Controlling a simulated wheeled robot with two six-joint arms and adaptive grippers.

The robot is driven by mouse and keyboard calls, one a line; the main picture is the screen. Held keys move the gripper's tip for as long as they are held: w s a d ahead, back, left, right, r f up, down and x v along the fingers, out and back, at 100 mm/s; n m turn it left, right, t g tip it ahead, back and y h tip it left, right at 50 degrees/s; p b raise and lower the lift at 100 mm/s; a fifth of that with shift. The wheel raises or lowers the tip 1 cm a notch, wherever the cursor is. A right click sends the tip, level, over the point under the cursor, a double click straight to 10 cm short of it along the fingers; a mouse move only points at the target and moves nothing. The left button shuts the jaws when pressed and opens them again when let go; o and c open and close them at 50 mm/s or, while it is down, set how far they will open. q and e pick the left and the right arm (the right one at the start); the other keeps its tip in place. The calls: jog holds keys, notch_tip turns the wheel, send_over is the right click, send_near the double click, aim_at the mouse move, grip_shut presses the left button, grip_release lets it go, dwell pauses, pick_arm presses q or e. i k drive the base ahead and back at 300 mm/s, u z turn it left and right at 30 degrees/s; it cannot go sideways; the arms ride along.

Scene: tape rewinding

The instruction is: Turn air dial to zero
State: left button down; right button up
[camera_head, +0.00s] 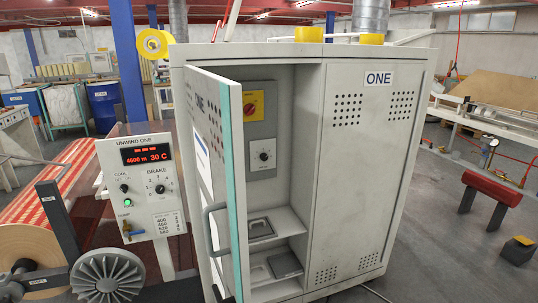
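Several controls are in view, but I cannot read an "air" label on any of them. A round black dial (264,155) on a white plate sits on a grey box inside the open cabinet. Another black dial (160,188) sits under the word BRAKE on the UNWIND ONE panel (135,155). That panel has a red display reading 4600 m and 30 C. A small brass valve (133,232) with a blue part is at the panel's lower left. A round gauge (493,143) stands far right. Neither of my grippers is in view.
The cabinet door (218,180) stands open toward me, with a grey handle (211,230). A red and yellow switch (253,105) is above the inner dial. A ribbed grey wheel (107,277) and a large roll (28,248) crowd the lower left.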

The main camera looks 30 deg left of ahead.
aim_at(263, 156)
jog(key=u, duration=0.5)
jog(key=i, duration=0.65)
jog(key=u, duration=0.7)
jog(key=k, duration=0.4)
jog(key=z, duration=1.7)
jog(key=i, duration=1.25)
jog(key=u, duration=0.85)
jog(key=i, duration=0.9)
jog(key=u, duration=0.65)
